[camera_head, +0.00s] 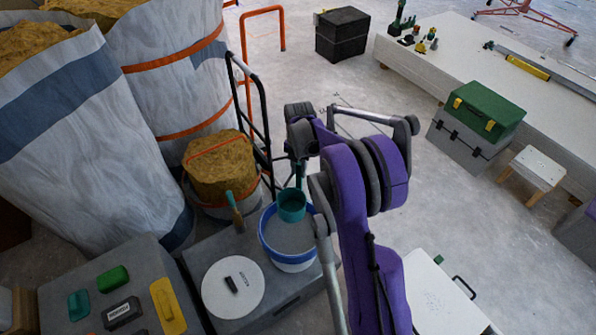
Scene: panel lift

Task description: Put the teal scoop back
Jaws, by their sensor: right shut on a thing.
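The teal scoop (291,207) is over the open blue-rimmed bucket (264,246), with its cup near the bucket's far right rim and its handle pointing up. The bucket holds a grey material. I cannot tell whether the cup touches the rim or the grey material. My right gripper (299,166) is shut on the scoop's handle, above the bucket, and partly hidden by my purple arm. My left gripper is not in view.
A white round lid (217,297) with a small dark object lies left of the bucket. A teal-handled tool (235,212) stands behind it. A grey block (62,279) at lower left bears several coloured items. Large sacks (70,120) and a black cart frame (264,115) stand behind.

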